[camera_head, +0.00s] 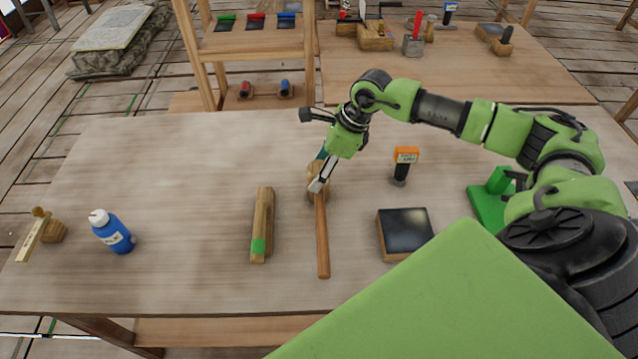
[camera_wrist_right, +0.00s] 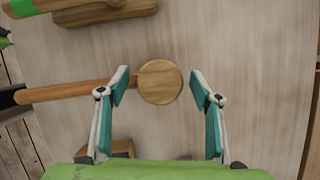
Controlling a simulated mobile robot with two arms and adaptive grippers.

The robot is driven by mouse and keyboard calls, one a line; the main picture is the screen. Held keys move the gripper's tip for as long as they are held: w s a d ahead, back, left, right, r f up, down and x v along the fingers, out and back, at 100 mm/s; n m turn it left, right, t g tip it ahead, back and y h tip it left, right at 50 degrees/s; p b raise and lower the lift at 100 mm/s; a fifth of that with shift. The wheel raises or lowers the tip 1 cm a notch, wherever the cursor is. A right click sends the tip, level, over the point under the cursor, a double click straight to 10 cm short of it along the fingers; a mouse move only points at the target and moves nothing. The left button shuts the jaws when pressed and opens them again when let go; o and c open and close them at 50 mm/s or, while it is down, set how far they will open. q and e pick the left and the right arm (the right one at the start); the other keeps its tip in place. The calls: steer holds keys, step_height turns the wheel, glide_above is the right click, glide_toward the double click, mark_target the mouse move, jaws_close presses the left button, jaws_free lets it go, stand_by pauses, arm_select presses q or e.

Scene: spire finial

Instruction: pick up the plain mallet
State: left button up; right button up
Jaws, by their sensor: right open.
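The plain mallet lies on the table in the head view, with its brown handle (camera_head: 322,240) pointing toward me and its round wooden head partly hidden behind my right gripper (camera_head: 318,172). In the right wrist view the mallet's round head (camera_wrist_right: 160,82) sits centrally, just beyond and between the open fingertips of my right gripper (camera_wrist_right: 158,85). The handle runs off to the left there, passing by the left finger. The gripper is open and holds nothing; I cannot tell its exact height above the head. My left gripper is not in view.
A wooden block with a green mark (camera_head: 262,225) lies left of the mallet. A dark-topped square block (camera_head: 405,233) and an orange-topped tool (camera_head: 404,165) are to its right. A blue bottle (camera_head: 113,232) stands far left. The table's left middle is clear.

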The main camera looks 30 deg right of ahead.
steer(key=c, duration=1.3)
steer(key=shift+r, duration=0.1)
